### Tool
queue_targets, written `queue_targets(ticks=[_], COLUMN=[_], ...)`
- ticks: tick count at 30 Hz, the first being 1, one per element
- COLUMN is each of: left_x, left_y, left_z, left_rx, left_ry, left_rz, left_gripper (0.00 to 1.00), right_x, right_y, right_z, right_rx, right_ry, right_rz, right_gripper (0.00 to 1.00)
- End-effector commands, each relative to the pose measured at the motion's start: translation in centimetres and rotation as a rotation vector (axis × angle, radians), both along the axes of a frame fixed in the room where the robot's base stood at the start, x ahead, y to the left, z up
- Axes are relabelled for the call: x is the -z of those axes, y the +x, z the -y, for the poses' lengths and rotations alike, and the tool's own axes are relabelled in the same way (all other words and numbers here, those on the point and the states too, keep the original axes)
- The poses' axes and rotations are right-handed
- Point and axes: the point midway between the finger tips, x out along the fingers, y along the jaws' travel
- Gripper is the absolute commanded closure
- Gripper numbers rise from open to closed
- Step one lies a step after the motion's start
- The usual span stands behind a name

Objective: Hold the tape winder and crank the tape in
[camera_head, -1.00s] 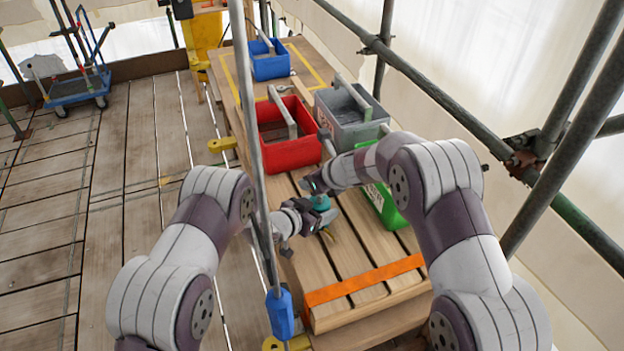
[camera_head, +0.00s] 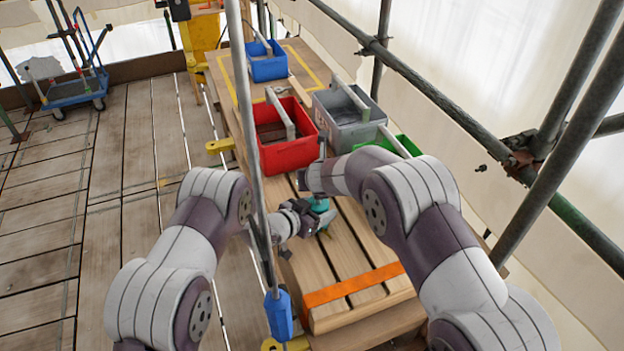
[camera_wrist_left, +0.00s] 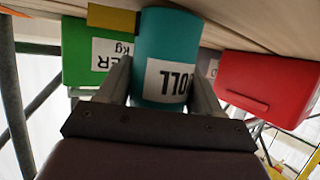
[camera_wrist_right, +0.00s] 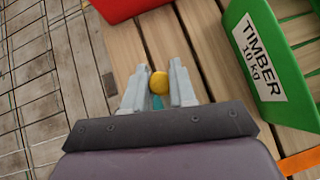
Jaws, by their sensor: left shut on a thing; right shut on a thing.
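The tape winder (camera_wrist_left: 165,60) is a teal cylinder with a white label, and my left gripper (camera_wrist_left: 163,92) is shut around its body. In the head view the winder (camera_head: 318,204) stands over the slatted bench, and my left gripper (camera_head: 304,214) reaches it from the left. My right gripper (camera_wrist_right: 158,88) is shut on a round yellow crank knob (camera_wrist_right: 158,82). A bit of teal shows below the knob in the right wrist view. In the head view my right arm hides most of the right gripper and the crank.
On the bench (camera_head: 345,250) stand a red crate (camera_head: 290,155), a grey crate (camera_head: 350,135), a green crate (camera_wrist_right: 265,50) marked TIMBER and a blue crate (camera_head: 268,68). An orange strap (camera_head: 350,286) crosses the near end. A scaffold pole (camera_head: 250,130) rises close to my left arm.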

Motion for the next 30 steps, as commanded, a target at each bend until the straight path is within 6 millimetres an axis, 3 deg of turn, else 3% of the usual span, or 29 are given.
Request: queue_targets(ticks=[18, 30], left_x=[0.1, 0.2], left_y=[-0.2, -0.2], left_z=[0.1, 0.1], left_rx=[0.004, 0.003], left_ry=[0.002, 0.002], left_rz=[-0.001, -0.004], left_gripper=[0.7, 0.7], right_x=[-0.2, -0.3], right_y=[0.4, 0.3], right_z=[1.2, 1.8], right_rx=[0.565, 0.805], right_ry=[0.003, 0.003], right_rz=[0.006, 0.008], right_gripper=[1.0, 1.0])
